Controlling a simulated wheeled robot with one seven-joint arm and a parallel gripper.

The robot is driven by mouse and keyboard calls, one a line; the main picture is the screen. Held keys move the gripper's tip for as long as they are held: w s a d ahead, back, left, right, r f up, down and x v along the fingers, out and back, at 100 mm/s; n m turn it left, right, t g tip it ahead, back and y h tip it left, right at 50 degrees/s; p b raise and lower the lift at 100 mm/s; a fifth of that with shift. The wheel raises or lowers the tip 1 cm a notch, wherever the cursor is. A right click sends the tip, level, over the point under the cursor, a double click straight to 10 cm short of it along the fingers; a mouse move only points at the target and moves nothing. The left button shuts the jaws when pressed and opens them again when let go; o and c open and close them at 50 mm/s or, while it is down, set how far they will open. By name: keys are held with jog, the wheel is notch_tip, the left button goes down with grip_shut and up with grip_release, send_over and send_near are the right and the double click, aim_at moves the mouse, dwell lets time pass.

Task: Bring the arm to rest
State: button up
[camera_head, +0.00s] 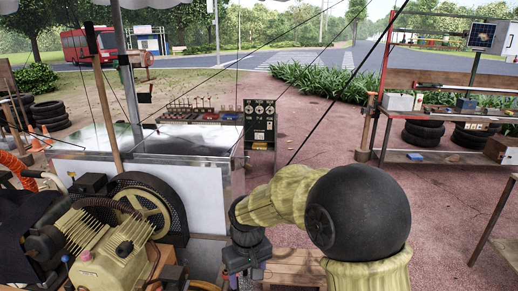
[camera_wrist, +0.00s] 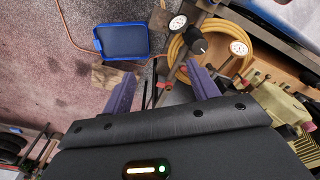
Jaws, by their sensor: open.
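My gripper (camera_wrist: 163,84) shows in the wrist view with its two purple fingers spread wide apart. Nothing is held between them. Gauges, a dark rod-like part and a coiled yellow hose (camera_wrist: 176,52) lie beyond the fingertips; I cannot tell how far off they are. In the head view my arm bends down in front of me, and my dark wrist end (camera_head: 245,258) hangs beside the compressor (camera_head: 105,245). The fingertips are not clear in that view.
A white-sided counter (camera_head: 200,195) and a gauge panel (camera_head: 259,122) stand beyond. A blue tray (camera_wrist: 123,41) lies below in the wrist view. A workbench (camera_head: 440,153) stands right; reddish ground between is open.

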jog(key=s+d+m+t, duration=0.1)
jog(key=s+d+m, duration=0.2)
jog(key=s+d, duration=0.3)
jog(key=s+d+m+p, duration=0.1)
jog(key=s+d, duration=0.5)
jog(key=d, duration=0.7)
jog(key=shift+s+m+t, duration=0.15)
jog(key=shift+m+t, duration=0.25)
jog(key=shift+m, duration=0.5)
jog(key=shift+r, duration=0.1)
jog(key=shift+a, duration=0.1)
